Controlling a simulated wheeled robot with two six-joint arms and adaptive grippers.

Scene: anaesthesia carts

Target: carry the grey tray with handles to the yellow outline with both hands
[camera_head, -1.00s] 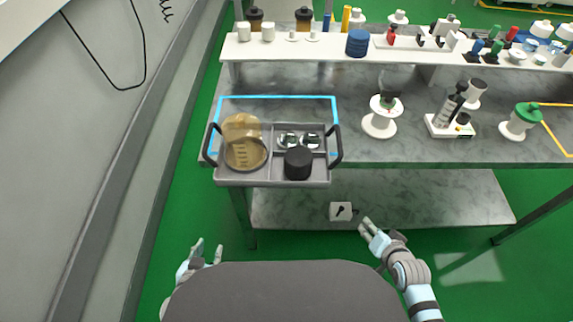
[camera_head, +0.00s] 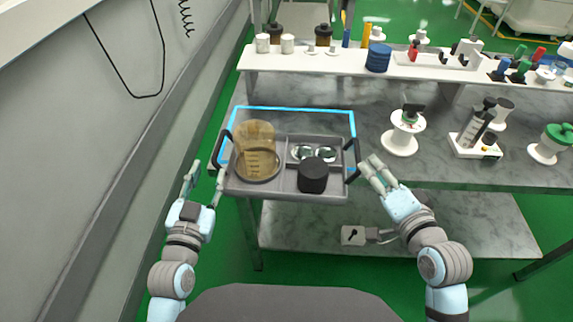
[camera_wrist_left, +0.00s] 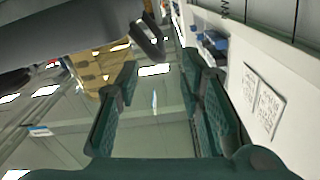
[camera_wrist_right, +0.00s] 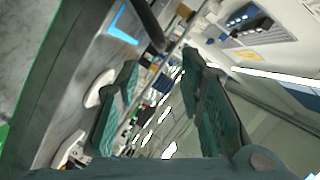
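The grey tray (camera_head: 232,187) sits level on the grey bench at its front left edge, inside a light blue outline (camera_head: 290,108). It holds a translucent amber container (camera_head: 256,150), shiny round pieces (camera_head: 303,153) and a black cylinder (camera_head: 312,176). Its dark handles stand up at the left (camera_head: 222,150) and right (camera_head: 355,172). My left gripper (camera_head: 206,177) is open and empty, just left of the left handle. My right gripper (camera_head: 370,164) is open, just right of the right handle. Both wrist views show fingers apart with nothing between them. I see no yellow outline now.
Right of the tray stand a white spool-like stand (camera_head: 400,142), a device with a dark tube (camera_head: 476,135) and a green-topped piece (camera_head: 550,145). A white raised shelf (camera_head: 330,65) with several items runs behind. A wall lies at left.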

